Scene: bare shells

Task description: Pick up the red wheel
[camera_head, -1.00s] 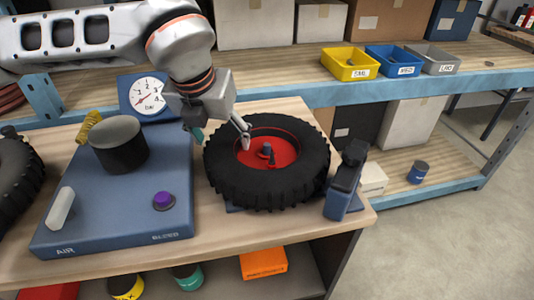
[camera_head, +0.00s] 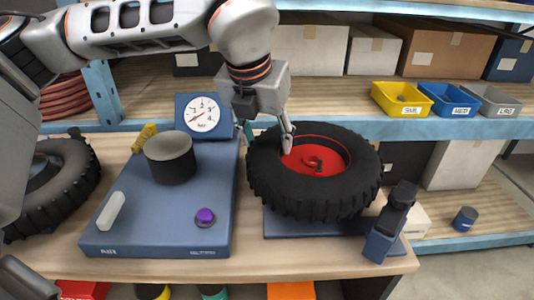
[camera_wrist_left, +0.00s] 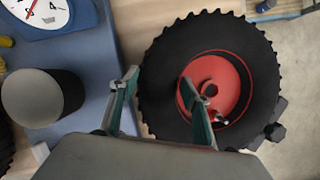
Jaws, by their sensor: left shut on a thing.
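The red wheel has a black knobbly tyre (camera_head: 315,195) and a red hub (camera_head: 315,155). It is above a flat blue plate (camera_head: 285,228) at the right of the bench and appears raised a little off it. My left gripper (camera_head: 267,146) is shut on the tyre's far left side, one finger inside by the hub and one outside. In the left wrist view the tyre wall (camera_wrist_left: 158,85) lies between the two green fingers (camera_wrist_left: 160,88), with the red hub (camera_wrist_left: 222,85) to the right. My right gripper is not in view.
A blue air console (camera_head: 150,230) with a gauge (camera_head: 202,114), black cylinder (camera_head: 171,158) and purple knob (camera_head: 205,215) stands left of the wheel. A blue and black clamp-like post (camera_head: 388,225) stands close at right. Another tyre (camera_head: 60,185) is at far left. Shelves with bins (camera_head: 402,99) stand behind.

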